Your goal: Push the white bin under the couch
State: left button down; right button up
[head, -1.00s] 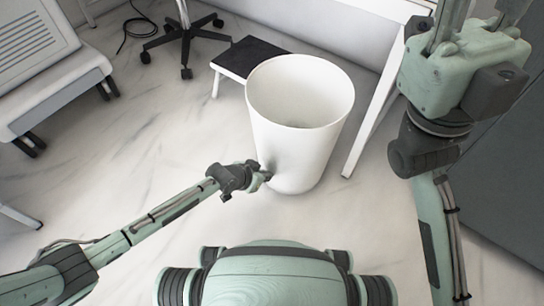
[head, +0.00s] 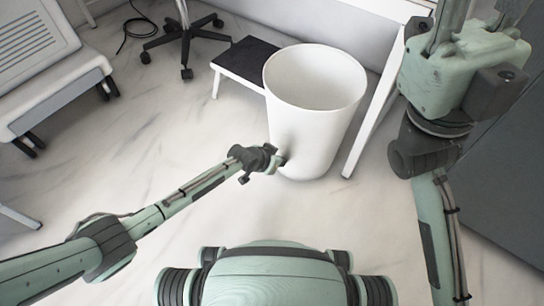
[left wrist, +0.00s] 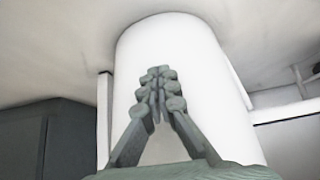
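The tall white bin (head: 305,130) stands upright on the marble-patterned floor, open at the top. My left gripper (head: 279,160) is at the lower left side of the bin and appears to touch it. In the left wrist view, the gripper's fingers (left wrist: 158,92) are closed together with nothing between them, against the bin's wall (left wrist: 190,50). A white-framed piece of furniture (head: 376,110) with a slanting leg stands just right of the bin. I cannot tell for sure whether it is the couch.
A black-topped step stool (head: 248,58) stands behind the bin at its left. A wheeled chair base (head: 184,38) is farther back. A white seat-like unit (head: 50,85) stands at the far left. The floor left of the bin is clear.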

pick_arm(q)
jog(key=shift+w+d+r, duration=0.1)
jog(key=shift+w+d, duration=0.8)
jog(key=shift+w, duration=0.25)
jog(key=shift+w+d, duration=0.9)
jog(key=shift+w, duration=0.25)
jog(key=s+a+p, duration=0.2)
jog(key=s+p, duration=0.1)
jog(key=shift+a+r, duration=0.1)
jog(key=shift+a, duration=0.15)
jog(key=shift+s+a+p, duration=0.7)
jog(key=shift+s, duration=0.25)
jog(key=shift+f, duration=0.2)
